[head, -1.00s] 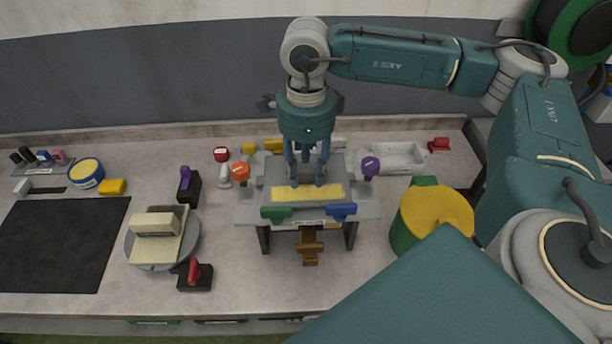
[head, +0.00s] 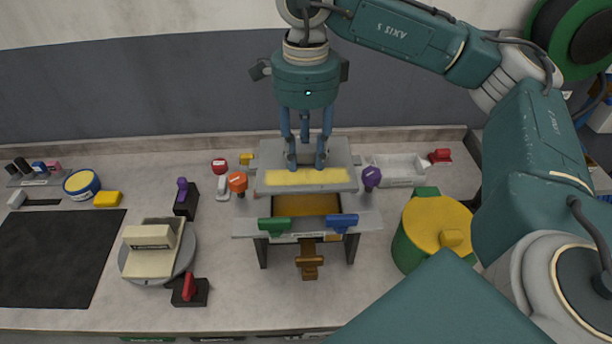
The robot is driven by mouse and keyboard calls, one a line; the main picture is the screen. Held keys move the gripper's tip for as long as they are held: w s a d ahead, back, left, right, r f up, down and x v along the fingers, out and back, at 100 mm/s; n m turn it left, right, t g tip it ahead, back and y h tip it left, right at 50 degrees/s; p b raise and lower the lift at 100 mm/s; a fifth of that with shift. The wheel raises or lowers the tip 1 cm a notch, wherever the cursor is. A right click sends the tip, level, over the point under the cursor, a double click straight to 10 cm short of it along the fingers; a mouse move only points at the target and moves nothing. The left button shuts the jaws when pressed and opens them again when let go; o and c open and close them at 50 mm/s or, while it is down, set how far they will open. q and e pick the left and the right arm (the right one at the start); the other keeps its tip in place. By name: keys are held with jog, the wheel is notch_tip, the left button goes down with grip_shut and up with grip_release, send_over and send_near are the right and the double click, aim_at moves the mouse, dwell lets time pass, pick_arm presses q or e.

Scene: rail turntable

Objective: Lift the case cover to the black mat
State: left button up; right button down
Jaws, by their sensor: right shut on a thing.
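The case cover (head: 272,160) is a grey plate with a yellow strip along its front edge. My right gripper (head: 306,162) is shut on the case cover from above and holds it raised over the grey case (head: 364,222). The case's yellowish-brown inside shows below the plate's front edge. Green, blue, orange and purple handles sit around the case. The black mat (head: 58,258) lies flat and bare at the far left of the bench. My left gripper is not in view.
Between case and mat stand a round turntable (head: 187,262) bearing a cream block, a purple-handled clamp (head: 184,200) and a red-handled clamp (head: 189,290). A yellow-topped green drum (head: 436,230) is right of the case. A white tray (head: 398,172) lies behind it.

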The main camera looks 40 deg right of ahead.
aim_at(305, 150)
notch_tip(305, 150, up, 12)
jog(key=p, duration=0.1)
jog(key=shift+r, duration=0.2)
